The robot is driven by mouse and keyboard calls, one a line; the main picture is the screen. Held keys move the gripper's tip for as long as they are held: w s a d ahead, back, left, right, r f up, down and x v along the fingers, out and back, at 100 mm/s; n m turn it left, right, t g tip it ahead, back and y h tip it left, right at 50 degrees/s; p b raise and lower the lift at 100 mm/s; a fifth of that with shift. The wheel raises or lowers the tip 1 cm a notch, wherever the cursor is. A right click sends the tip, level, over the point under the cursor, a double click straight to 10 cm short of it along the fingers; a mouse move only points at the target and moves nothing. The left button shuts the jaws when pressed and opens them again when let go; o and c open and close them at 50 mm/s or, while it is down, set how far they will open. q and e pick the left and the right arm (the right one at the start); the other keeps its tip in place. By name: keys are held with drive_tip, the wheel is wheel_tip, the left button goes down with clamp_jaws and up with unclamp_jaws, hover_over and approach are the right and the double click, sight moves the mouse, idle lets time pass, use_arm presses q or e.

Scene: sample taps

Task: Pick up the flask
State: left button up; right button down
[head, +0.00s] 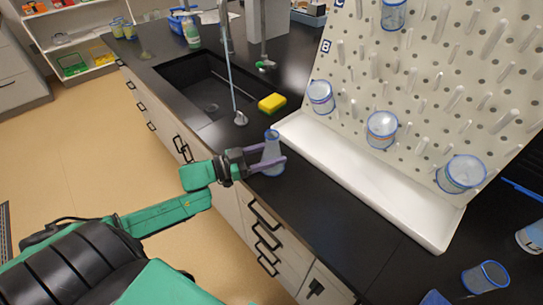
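A small clear flask (272,153) with a blue rim is near the counter's front edge, to the right of the sink. It is upright and appears to stand on the black counter. My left gripper (276,152) reaches in from the left, with its two purple fingers around the flask's body, one on each side. I cannot tell whether the fingers press on the glass or stand a little apart from it. My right gripper is not in view.
A white pegboard (430,70) with a tray (365,175) stands behind and to the right, holding several blue-rimmed beakers. A black sink (205,90) with a tap is beyond, and a yellow sponge (272,103) lies beside it. More glassware (486,277) stands at lower right.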

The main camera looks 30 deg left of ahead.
use_arm(q)
clamp_jaws()
drive_tip(key=shift+r, duration=0.6)
wheel_tip(320, 180, up, 19)
drive_tip(key=p, duration=0.3)
